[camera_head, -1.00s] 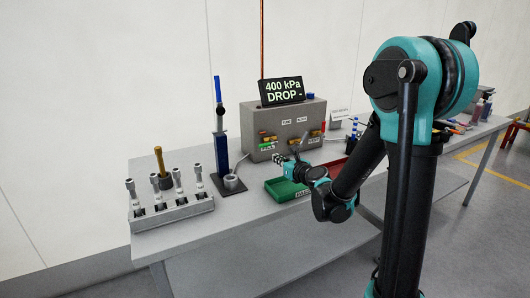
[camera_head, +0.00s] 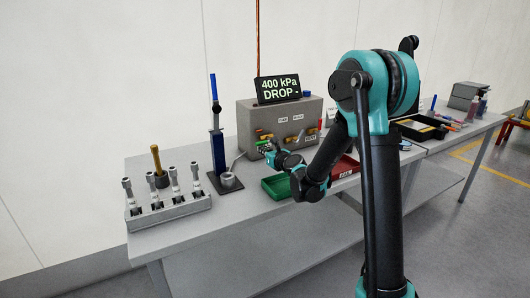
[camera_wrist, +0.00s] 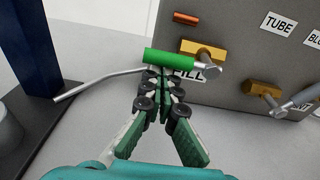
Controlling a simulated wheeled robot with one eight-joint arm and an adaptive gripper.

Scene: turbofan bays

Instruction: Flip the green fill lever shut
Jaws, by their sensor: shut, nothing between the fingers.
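The green fill lever (camera_wrist: 183,62) is in the wrist view, on the front of the grey box, below a brass valve body (camera_wrist: 203,49). Its green sleeve lies nearly level, pointing left. The FILL label (camera_wrist: 190,74) behind it is partly hidden. My gripper (camera_wrist: 161,75) is shut with nothing in it. Its fingertips are right at the lower side of the green sleeve; I cannot tell whether they touch. In the head view my gripper (camera_head: 268,150) is at the box's lower left front, and the lever is mostly hidden there.
The grey box (camera_head: 245,122) carries a "400 kPa DROP" display (camera_head: 278,88). A second brass valve (camera_wrist: 262,90) sits right of the lever. A thin grey tube (camera_wrist: 92,82) runs left. A blue post (camera_head: 218,150) stands left; a green tray (camera_head: 276,188) lies in front.

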